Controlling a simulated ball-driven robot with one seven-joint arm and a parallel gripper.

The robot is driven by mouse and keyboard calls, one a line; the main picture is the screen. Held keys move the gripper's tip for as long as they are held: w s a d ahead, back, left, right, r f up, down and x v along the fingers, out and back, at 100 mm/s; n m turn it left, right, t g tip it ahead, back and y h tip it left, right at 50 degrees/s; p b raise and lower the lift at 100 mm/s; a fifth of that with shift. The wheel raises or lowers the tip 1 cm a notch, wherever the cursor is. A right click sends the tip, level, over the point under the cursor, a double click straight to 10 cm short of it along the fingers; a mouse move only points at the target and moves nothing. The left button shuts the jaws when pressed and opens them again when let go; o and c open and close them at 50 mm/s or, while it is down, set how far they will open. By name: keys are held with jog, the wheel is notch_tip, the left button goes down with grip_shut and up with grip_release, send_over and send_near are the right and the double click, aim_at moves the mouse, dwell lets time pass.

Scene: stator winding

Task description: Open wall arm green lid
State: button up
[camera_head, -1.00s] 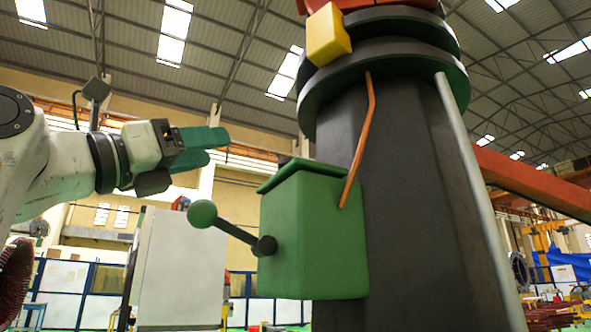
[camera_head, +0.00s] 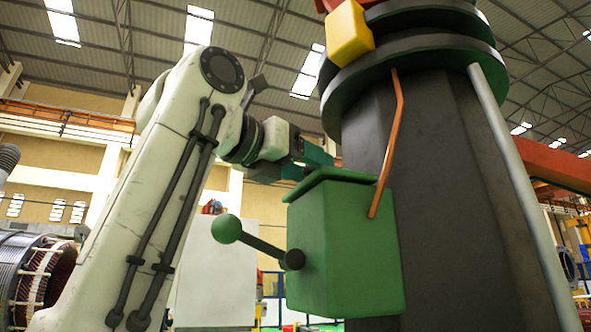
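The green box (camera_head: 345,250) is fixed to the side of the dark wall-arm column (camera_head: 455,200). Its green lid (camera_head: 338,177) lies on top and looks closed, with its edge overhanging the box. A lever with a green ball knob (camera_head: 226,229) sticks out from the box's left face. My gripper (camera_head: 318,157) has green fingers and is just above the lid's left rear part, behind its edge in this view. The fingertips are partly hidden, so I cannot tell whether they touch the lid or how far they are spread.
A yellow block (camera_head: 350,33) sits high on the column. An orange cable (camera_head: 389,150) runs down to the box's right side. A white cabinet (camera_head: 222,270) stands behind the lever. A stator with copper windings (camera_head: 42,280) is at the lower left.

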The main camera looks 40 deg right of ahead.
jog(key=shift+d, duration=0.95)
grip_shut()
